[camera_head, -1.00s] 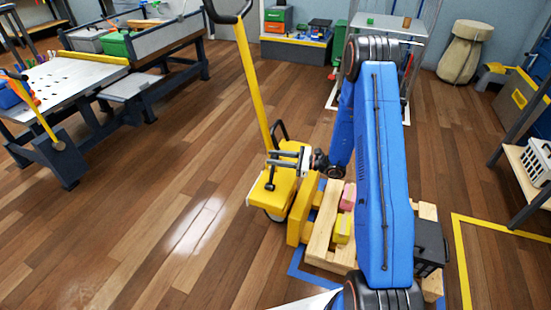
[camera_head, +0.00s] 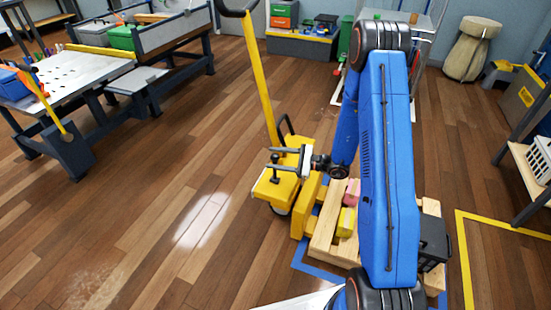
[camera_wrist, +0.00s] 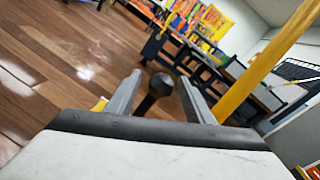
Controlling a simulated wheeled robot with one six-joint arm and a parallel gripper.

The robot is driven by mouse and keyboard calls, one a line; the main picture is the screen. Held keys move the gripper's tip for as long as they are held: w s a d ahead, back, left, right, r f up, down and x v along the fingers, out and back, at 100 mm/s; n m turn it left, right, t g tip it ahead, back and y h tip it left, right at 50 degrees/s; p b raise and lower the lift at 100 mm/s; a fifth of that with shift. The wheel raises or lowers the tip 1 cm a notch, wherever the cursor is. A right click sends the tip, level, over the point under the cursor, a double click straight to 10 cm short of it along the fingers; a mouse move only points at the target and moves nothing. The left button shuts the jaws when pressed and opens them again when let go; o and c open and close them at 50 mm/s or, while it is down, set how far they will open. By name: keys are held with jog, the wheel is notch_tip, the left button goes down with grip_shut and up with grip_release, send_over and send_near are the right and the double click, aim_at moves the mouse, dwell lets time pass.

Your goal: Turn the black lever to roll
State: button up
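A yellow pallet truck (camera_head: 277,190) stands mid-floor, with a yellow pole (camera_head: 259,80) and a black handle at its top. A short black lever (camera_head: 274,173) with a round knob stands on its body. My gripper (camera_head: 274,160) reaches in from the right, level with the lever. The fingers are apart, with a gap visible on both sides of the lever. The lever's base is hidden in the wrist view.
A wooden pallet (camera_head: 321,245) with yellow and pink blocks is right of the truck, partly behind my blue arm. A grey workbench (camera_head: 85,75) stands at left. A shelf with a white basket (camera_head: 540,158) is at right. The floor at lower left is clear.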

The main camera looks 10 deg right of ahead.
jog(key=shift+d, duration=0.1)
jog(key=v, duration=1.7)
jog(key=shift+s, duration=0.2)
jog(key=shift+r, duration=0.15)
jog(key=s+a+r+n+g+h, duration=0.5)
jog(key=s+a+r+n+g, duration=0.55)
jog(key=s+r, duration=0.45)
jog(key=s+d+r+n+t+h, duration=0.2)
jog(key=s+r+n+t+h, duration=0.1)
jog(key=s, duration=0.5)
jog(key=s+d+r+n+t+h, duration=0.2)
jog(key=s+r+n+t+h, duration=0.2)
jog(key=s+r+h, duration=0.3)
jog(key=shift+s+r+n+h, duration=0.3)
jog(key=shift+s+r+n, duration=0.05)
jog(key=shift+s+r, duration=0.25)
